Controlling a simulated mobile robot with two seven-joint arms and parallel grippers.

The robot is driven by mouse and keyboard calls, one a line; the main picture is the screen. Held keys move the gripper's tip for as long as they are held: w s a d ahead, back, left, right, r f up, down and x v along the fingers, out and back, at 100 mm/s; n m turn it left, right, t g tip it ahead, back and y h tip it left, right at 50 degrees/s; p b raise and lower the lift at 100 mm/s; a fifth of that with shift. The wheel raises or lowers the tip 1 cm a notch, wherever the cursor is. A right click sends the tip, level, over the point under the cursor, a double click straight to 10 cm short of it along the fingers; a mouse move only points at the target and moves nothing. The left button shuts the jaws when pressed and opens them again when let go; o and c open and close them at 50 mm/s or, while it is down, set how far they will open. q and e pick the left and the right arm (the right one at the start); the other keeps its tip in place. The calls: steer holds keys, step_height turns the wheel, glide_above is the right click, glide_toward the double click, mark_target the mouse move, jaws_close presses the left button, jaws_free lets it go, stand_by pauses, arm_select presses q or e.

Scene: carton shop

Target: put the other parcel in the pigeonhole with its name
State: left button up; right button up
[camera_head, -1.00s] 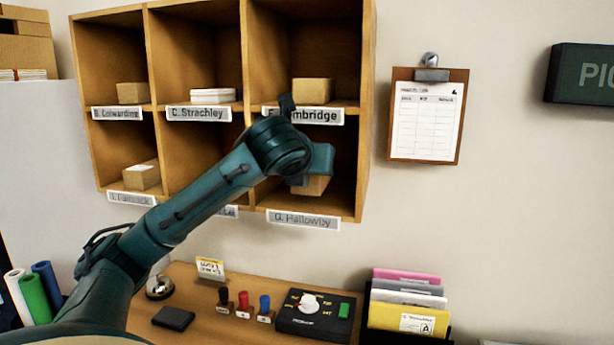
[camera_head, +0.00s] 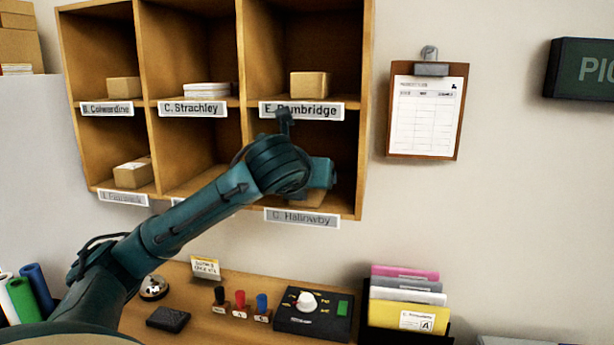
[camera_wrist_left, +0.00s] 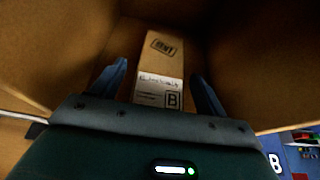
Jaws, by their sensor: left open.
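A brown parcel (camera_head: 306,200) lies in the lower right pigeonhole, above a label reading something like "Hallowby" (camera_head: 301,218). It is mostly hidden behind my left arm in the head view. In the left wrist view the parcel (camera_wrist_left: 160,92) shows a stamp, a white label with blurred writing and a "B". My left gripper (camera_head: 320,175) is in or at the mouth of this pigeonhole. In the left wrist view its fingers (camera_wrist_left: 160,80) are open, one on each side of the parcel, with a visible gap. My right gripper is not in view.
The pigeonhole rack (camera_head: 366,120) has other parcels in it, at upper left (camera_head: 124,87), upper right (camera_head: 309,84) and lower left (camera_head: 133,173). White envelopes (camera_head: 207,90) lie in the upper middle hole. A clipboard (camera_head: 427,110) hangs to the right. A control box (camera_head: 325,325) stands below.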

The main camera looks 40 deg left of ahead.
arm_select(q)
steer(key=shift+r, duration=0.15)
steer(key=v, duration=1.2)
